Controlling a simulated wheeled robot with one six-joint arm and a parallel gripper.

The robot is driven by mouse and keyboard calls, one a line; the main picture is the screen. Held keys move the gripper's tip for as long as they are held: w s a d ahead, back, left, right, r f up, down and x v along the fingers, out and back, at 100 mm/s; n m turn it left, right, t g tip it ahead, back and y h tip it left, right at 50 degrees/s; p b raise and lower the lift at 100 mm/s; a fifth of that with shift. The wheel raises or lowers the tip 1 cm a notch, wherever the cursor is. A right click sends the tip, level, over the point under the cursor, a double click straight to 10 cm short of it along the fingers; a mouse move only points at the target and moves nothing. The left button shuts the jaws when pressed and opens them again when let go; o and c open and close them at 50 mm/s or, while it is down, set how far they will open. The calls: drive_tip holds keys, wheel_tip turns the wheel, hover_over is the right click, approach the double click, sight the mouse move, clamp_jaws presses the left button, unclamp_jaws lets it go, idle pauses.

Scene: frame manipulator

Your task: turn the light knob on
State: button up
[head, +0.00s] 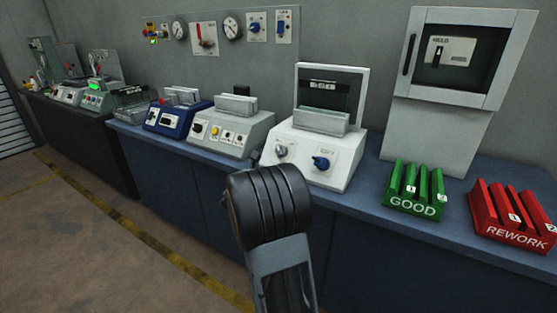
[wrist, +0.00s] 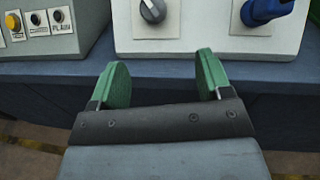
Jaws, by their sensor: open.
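A white console (head: 345,115) on the bench has a grey knob (head: 281,150) on the left of its sloped front and a blue knob (head: 321,162) on the right. Their labels are too small to read, so I cannot tell which is the light knob. In the wrist view the grey knob (wrist: 153,10) is at the top middle and the blue knob (wrist: 263,10) at the top right, both cut by the frame edge. My gripper (wrist: 163,76) is open and empty, its green fingers apart, short of the console and touching neither knob. In the head view my arm hides the gripper.
A grey console (head: 228,128) and a blue one (head: 178,118) stand to the left. A green GOOD rack (head: 413,206) and a red REWORK rack (head: 515,235) stand right, near a grey cabinet (head: 440,125). A wall panel (head: 225,35) holds gauges and switches. The floor in front is clear.

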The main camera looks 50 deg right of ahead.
sight(279, 153)
drive_tip(key=shift+n+t, duration=0.5)
drive_tip(key=shift+n, duration=0.1)
drive_tip(key=x, duration=1.4)
drive_tip(key=shift+w+d+f+p, duration=0.15)
drive_tip(key=shift+w+f+p, duration=0.15)
drive_tip(key=shift+p, duration=0.1)
drive_tip(key=c, duration=0.9)
